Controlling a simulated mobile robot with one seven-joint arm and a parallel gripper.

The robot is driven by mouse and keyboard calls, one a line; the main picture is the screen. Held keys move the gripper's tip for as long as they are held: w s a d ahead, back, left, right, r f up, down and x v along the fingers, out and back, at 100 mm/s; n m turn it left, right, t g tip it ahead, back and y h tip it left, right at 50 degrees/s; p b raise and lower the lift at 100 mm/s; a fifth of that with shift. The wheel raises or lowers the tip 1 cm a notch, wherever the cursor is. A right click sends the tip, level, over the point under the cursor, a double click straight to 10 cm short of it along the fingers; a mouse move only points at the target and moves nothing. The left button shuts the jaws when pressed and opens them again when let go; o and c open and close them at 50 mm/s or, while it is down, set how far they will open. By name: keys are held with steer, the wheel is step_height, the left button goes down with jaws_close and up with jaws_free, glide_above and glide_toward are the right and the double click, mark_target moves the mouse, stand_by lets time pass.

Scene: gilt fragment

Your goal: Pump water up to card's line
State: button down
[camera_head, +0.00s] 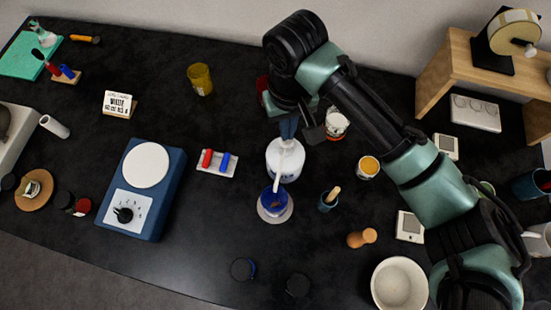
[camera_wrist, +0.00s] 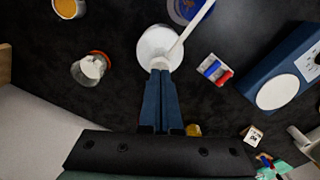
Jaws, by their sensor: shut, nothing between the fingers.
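A white pump bottle (camera_head: 284,165) stands mid-table; it also shows in the wrist view (camera_wrist: 153,46). Its long white spout (camera_head: 279,168) reaches over a blue cup (camera_head: 268,200) on a pale round base (camera_head: 288,211). The cup is partly seen at the top of the wrist view (camera_wrist: 188,8). The water level inside cannot be made out. A small white card (camera_head: 118,103), printed "WATER" with an amount too small to read surely, stands at the left. My gripper (camera_head: 288,136) is shut and empty, fingertips at the pump head (camera_wrist: 160,68); whether they touch it is unclear.
A blue device with a white round plate (camera_head: 145,165) stands left. A tray with red and blue pieces (camera_head: 217,163) lies just left of the bottle. A lidded jar (camera_head: 336,123), a small blue pot (camera_head: 328,200) and a white bowl (camera_head: 400,283) are right.

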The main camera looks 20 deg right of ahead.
steer(key=shift+f+b, duration=0.7)
steer(key=shift+f, duration=0.6)
steer(key=shift+r, duration=0.2)
steer(key=shift+r+p, duration=1.35)
steer(key=shift+p, duration=0.1)
